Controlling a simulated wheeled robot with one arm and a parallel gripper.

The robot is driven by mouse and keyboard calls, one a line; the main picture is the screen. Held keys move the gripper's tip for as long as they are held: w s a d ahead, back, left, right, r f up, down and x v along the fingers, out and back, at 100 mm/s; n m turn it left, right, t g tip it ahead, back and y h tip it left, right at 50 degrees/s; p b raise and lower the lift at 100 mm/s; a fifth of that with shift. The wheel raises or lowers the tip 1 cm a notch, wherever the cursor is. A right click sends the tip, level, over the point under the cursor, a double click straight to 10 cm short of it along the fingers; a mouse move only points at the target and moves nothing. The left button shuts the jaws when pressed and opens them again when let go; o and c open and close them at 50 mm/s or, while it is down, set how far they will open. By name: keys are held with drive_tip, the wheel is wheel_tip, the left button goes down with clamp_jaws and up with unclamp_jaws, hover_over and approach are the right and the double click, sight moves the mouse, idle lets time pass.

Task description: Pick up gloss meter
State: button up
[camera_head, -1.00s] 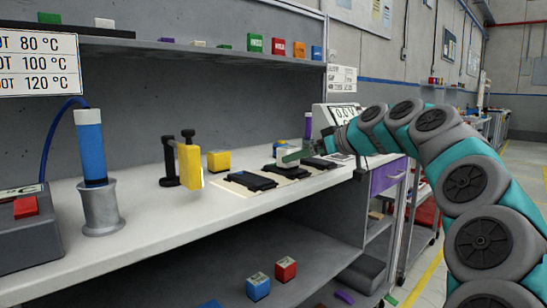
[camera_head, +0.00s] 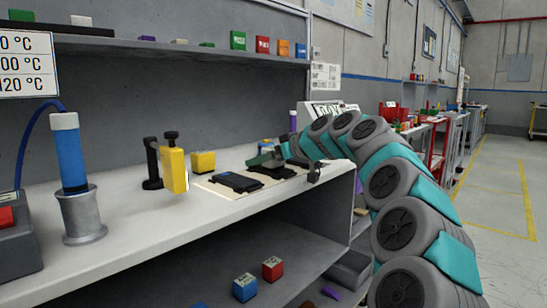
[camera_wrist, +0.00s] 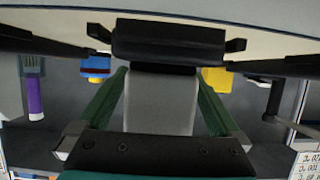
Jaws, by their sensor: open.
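A pale grey block (camera_wrist: 160,100) stands between my gripper's two green fingers in the wrist view; it looks like the gloss meter, though no label shows. A black dashboard module (camera_wrist: 168,42) lies close beyond it. My gripper (camera_wrist: 160,112) is open, with a finger on each side of the block; I cannot tell whether they touch it. In the head view my gripper (camera_head: 266,160) is low over the bench by the middle black module (camera_head: 271,172), and the block is not clearly seen there.
The white bench (camera_head: 130,238) carries a yellow clamp (camera_head: 175,170), a yellow box (camera_head: 203,162), a blue cylinder on a stand (camera_head: 69,160) and another black module (camera_head: 237,182). A blue-and-yellow item (camera_wrist: 96,66) and a purple-ended item (camera_wrist: 35,97) are near my gripper. A shelf (camera_head: 150,48) runs above.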

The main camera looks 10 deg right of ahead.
drive_tip(key=shift+c, duration=0.2)
clamp_jaws()
idle(0.6)
drive_tip(key=shift+r, duration=0.15)
